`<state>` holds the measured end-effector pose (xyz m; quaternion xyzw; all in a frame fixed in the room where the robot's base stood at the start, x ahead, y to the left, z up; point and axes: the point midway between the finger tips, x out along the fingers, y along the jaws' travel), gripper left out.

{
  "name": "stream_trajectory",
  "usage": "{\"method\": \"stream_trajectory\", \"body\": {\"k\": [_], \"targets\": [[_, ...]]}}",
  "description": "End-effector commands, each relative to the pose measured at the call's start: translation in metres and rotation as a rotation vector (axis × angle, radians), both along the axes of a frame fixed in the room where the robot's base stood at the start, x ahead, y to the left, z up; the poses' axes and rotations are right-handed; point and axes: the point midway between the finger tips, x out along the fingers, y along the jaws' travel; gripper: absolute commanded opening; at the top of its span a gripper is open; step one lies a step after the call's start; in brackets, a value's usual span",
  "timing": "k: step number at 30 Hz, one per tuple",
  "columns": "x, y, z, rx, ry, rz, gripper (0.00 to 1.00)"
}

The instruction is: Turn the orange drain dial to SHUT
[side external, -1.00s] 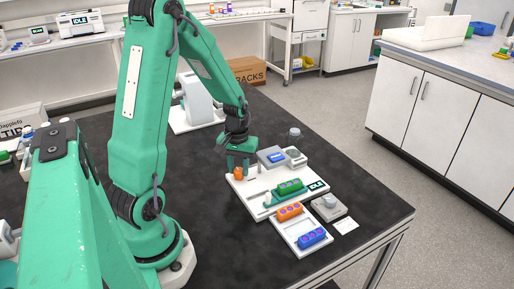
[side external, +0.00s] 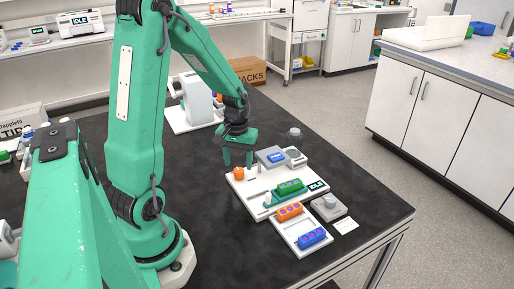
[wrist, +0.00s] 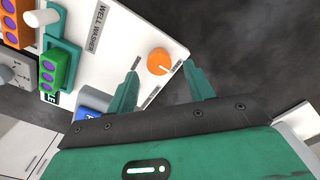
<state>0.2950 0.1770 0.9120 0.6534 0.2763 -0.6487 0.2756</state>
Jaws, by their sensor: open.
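I cannot read those marks. My gripper (side external: 238,164) is open and empty just above the dial. In the wrist view my gripper's fingers (wrist: 161,71) stand apart on either side of the dial, with gaps between. A green rack with purple wells (side external: 290,186) sits on the washer, beside a small display reading IDLE (side external: 316,186).
An orange rack (side external: 289,211) and a blue rack (side external: 312,236) lie in a white tray (side external: 287,233) in front of the washer. A grey box with a blue screen (side external: 271,158) stands behind it.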

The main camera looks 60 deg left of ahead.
Motion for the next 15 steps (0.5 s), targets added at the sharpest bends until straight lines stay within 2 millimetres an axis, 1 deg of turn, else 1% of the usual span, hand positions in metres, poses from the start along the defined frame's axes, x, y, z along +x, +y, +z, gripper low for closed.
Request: {"method": "stream_trajectory", "body": {"k": [1, 9, 15], "targets": [[0.001, 0.001, 0.008, 0.002, -0.004, 0.001, 0.52], [0.000, 0.001, 0.039, 0.001, -0.003, 0.002, 0.52], [-0.001, 0.001, 0.050, 0.001, -0.001, 0.003, 0.52]]}}
